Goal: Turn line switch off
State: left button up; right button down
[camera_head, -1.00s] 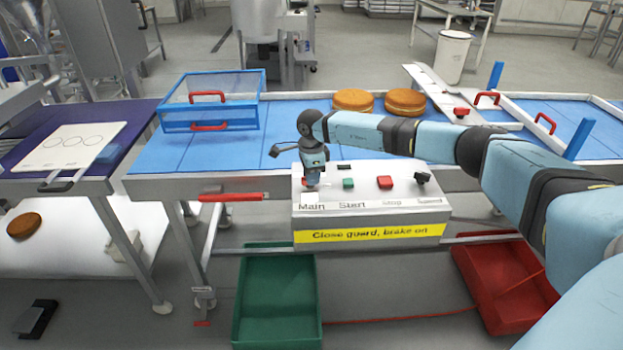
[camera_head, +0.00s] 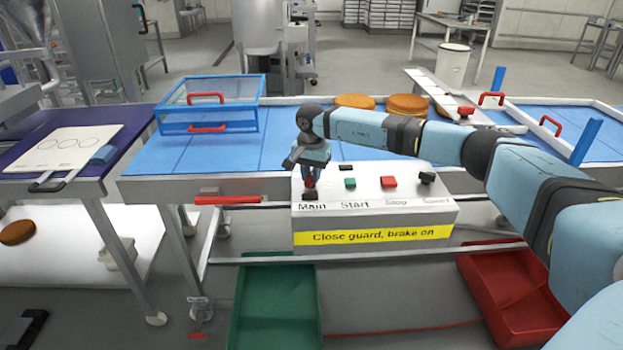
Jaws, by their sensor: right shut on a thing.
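The control box (camera_head: 374,217) stands at the front of the blue conveyor, with labels Main, Start, Stop and one at the right end that is hard to read. Its main switch (camera_head: 309,183) is at the left end, above the word Main, with a red part and a dark base. My right gripper (camera_head: 310,180) points down over this switch and is shut on it, hiding much of it. The green start button (camera_head: 350,183), red stop button (camera_head: 388,182) and black knob (camera_head: 427,178) are uncovered. My left gripper is not in view.
A blue clear-sided guard (camera_head: 212,104) with red handles stands on the conveyor (camera_head: 200,152) at left. Round cakes (camera_head: 407,105) lie behind my right arm. A red lever (camera_head: 227,200) is left of the box. A green crate (camera_head: 277,300) and a red crate (camera_head: 510,300) lie below.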

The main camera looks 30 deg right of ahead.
jog(key=n, duration=0.2)
jog(key=shift+n+b, duration=0.3)
jog(key=shift+b, duration=0.1)
jog(key=shift+w+n+b, duration=0.1)
jog(key=shift+n+b, duration=0.25)
jog(key=shift+n, duration=0.75)
jog(key=c, duration=1)
grip_release()
jog(key=shift+r, duration=0.1)
